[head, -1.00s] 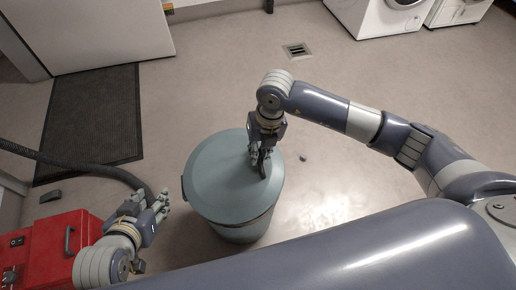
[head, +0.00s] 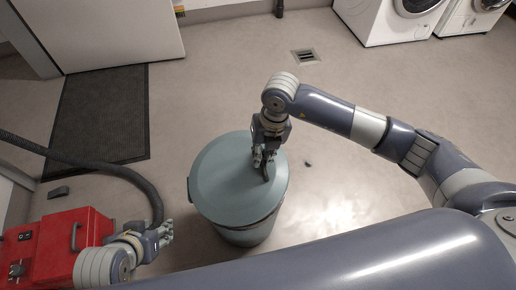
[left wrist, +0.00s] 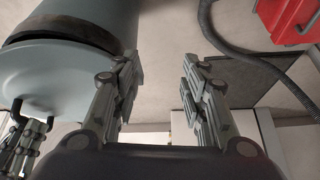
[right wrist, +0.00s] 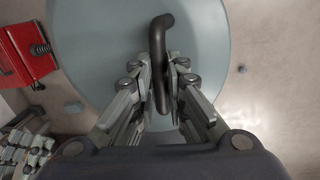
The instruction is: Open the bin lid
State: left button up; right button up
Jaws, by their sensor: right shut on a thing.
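The bin (head: 243,236) is a grey-blue round bin standing on the floor, with its lid (head: 222,182) lying flat on top. My right gripper (head: 263,160) is over the right part of the lid. In the right wrist view it is shut on the dark curved lid handle (right wrist: 160,28), with the fingers on both sides of it. My left gripper (head: 165,234) is to the left of the bin, apart from it. In the left wrist view its fingers (left wrist: 158,88) are spread with nothing between them, and the bin shows upside down at the upper left.
A red machine (head: 62,252) with a black hose (head: 110,168) is at the lower left, close to my left arm. A dark mat (head: 98,115) lies behind it. White front-loading washers (head: 385,22) stand at the top right. The floor right of the bin is mostly clear.

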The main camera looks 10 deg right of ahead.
jog(key=shift+a+r+p, duration=0.55)
jog(key=shift+r+p, duration=0.05)
jog(key=shift+r, duration=0.3)
jog(key=shift+a+r, duration=0.15)
jog(key=shift+r, duration=0.15)
pick_arm(q)
jog(key=s+g, duration=0.1)
jog(key=s, duration=0.1)
jog(key=s+a+g, duration=0.1)
jog(key=s, duration=0.1)
jog(key=shift+s+a+r+y+p, duration=0.15)
jog(key=shift+s+y+p, duration=0.05)
jog(key=shift+y+p, duration=0.1)
pick_arm(e)
jog(key=shift+a+r, duration=0.1)
jog(key=shift+a, duration=0.05)
jog(key=shift+a+r+p, duration=0.15)
jog(key=shift+r+p, duration=0.15)
pick_arm(q)
jog(key=shift+g, duration=0.3)
jog(key=shift+p+x, duration=0.95)
jog(key=shift+x, duration=1.8)
pick_arm(e)
jog(key=shift+a+r, duration=1)
jog(key=shift+r, duration=0.25)
jog(key=shift+r, duration=0.1)
